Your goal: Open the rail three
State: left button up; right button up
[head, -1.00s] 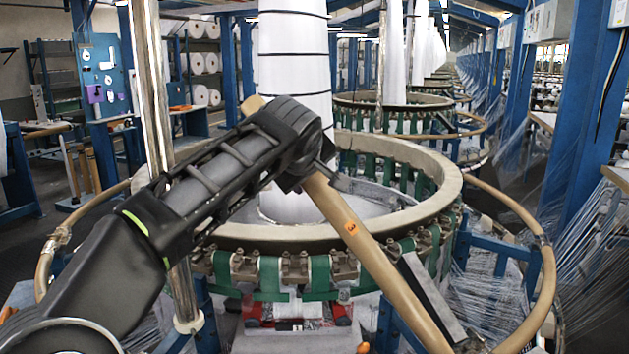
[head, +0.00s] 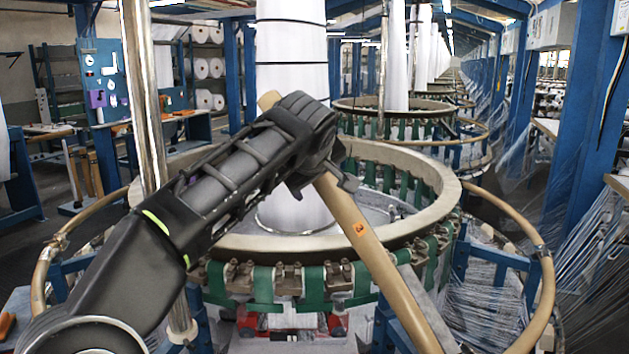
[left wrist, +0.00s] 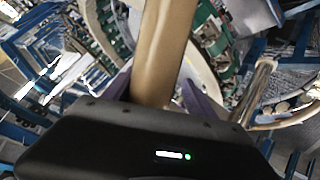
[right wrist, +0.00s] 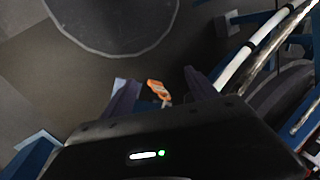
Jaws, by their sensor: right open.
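Rail three is a tan rail with an orange tag marked 3 (head: 360,228). It slants across the front of the round loom (head: 300,240), from its upper end at the white fabric column down to the lower right. My left gripper (head: 327,178) is at the rail's upper part, and the black hand hides some of it. In the left wrist view the rail (left wrist: 162,45) runs between the two fingers, which look closed against its sides. My right gripper (right wrist: 160,88) is open and empty over the floor, outside the head view.
A curved tan guard rail (head: 520,225) flanks the loom on the right, and a metal post (head: 148,110) stands at its left. Blue beams and threads crowd the right. A small orange object (right wrist: 157,88) shows beyond my right fingers.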

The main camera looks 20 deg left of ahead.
pick_arm(q)
jog(key=shift+r, duration=0.1)
jog(key=shift+s+r, duration=0.25)
jog(key=shift+s, duration=0.15)
jog(key=b+v, duration=0.1)
jog(key=v, duration=0.6)
